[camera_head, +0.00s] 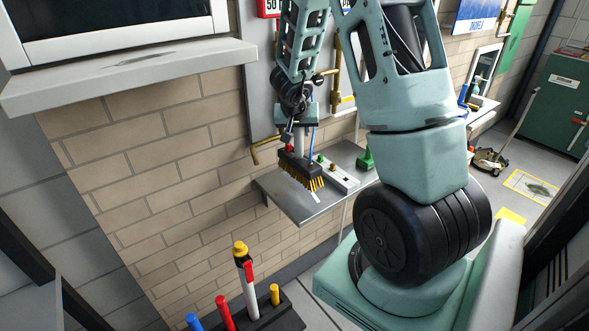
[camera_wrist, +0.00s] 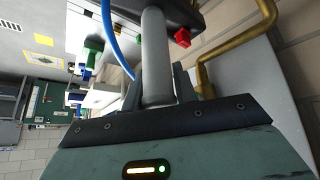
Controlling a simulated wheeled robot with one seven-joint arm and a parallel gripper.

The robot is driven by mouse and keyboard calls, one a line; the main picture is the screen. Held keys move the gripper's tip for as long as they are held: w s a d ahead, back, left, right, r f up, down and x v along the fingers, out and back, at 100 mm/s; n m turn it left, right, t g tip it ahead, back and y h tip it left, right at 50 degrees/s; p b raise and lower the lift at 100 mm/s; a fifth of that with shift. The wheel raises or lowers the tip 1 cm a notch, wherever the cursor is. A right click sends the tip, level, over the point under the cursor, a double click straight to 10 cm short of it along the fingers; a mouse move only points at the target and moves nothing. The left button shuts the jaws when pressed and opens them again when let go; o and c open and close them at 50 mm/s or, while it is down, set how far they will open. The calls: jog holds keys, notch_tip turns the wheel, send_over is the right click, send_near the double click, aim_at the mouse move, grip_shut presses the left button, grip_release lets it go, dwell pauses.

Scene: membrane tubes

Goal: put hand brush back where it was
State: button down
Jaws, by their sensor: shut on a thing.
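The hand brush (camera_head: 296,168) has a dark block, yellow bristles pointing down and a grey handle. It is held roughly upright, handle up, over the left part of a grey metal wall shelf (camera_head: 303,205). Whether the bristles touch the shelf I cannot tell. My gripper (camera_head: 299,127) is shut on the handle from above. In the wrist view, my gripper (camera_wrist: 160,92) has its fingers on both sides of the grey handle (camera_wrist: 157,55). The brush's dark block (camera_wrist: 165,10) shows at the top edge there, and its bristles are out of view.
On the shelf are a pale box with buttons (camera_head: 340,178) and a green object (camera_head: 365,158). A brass pipe (camera_wrist: 205,72) bends close beside my gripper. A rack (camera_head: 285,318) with coloured upright handles stands at the lower left. A brick wall (camera_head: 160,160) lies behind.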

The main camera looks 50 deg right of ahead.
aim_at(299, 152)
notch_tip(299, 152, down, 8)
jog(key=b, duration=0.4)
jog(key=shift+r, duration=0.25)
jog(key=c, duration=1.1)
grip_release()
